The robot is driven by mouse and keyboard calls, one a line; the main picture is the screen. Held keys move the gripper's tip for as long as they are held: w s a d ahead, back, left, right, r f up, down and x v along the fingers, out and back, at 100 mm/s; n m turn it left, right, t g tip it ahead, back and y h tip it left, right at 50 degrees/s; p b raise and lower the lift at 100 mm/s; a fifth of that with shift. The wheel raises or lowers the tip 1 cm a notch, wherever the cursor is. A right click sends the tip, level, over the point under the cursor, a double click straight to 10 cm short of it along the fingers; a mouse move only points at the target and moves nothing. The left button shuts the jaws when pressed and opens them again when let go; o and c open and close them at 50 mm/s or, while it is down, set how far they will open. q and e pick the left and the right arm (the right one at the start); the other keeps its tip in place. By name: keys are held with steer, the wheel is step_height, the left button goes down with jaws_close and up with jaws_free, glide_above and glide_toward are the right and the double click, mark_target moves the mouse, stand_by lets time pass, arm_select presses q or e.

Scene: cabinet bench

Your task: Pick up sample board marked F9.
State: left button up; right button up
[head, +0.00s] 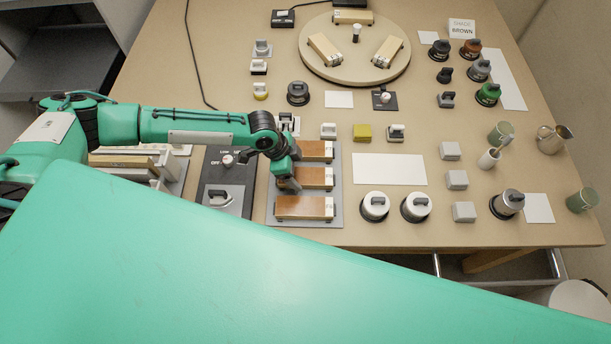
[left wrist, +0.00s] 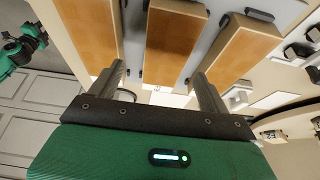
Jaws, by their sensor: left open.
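Three brown sample boards lie in a grey tray (head: 271,211) in the head view: a far one (head: 314,151), a middle one (head: 316,178) and a near one (head: 303,207). Each has a white label at its right end; the marks are too small to read, so I cannot tell which is F9. My left gripper (head: 290,182) is open over the left end of the middle board. In the left wrist view its fingers (left wrist: 160,88) are on either side of the middle board (left wrist: 170,42), with nothing visibly gripped. My right gripper is not in view.
A control box with a dial (head: 227,160) and a rack of boards (head: 125,162) stand left of the tray. White-topped pots (head: 374,207) and a white sheet (head: 389,169) lie right of it. A turntable (head: 355,70) with more boards stands behind.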

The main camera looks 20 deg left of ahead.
mark_target(304, 175)
arm_select(q)
steer(key=x, duration=0.2)
steer(key=p+x, duration=0.1)
steer(key=x, duration=0.1)
steer(key=shift+w+d, duration=0.1)
steer(key=shift+w, duration=0.3)
steer(key=shift+d+f, duration=0.1)
steer(key=shift+f, duration=0.25)
steer(key=c, duration=1.1)
steer(key=shift+r, duration=0.1)
steer(key=shift+c, duration=0.2)
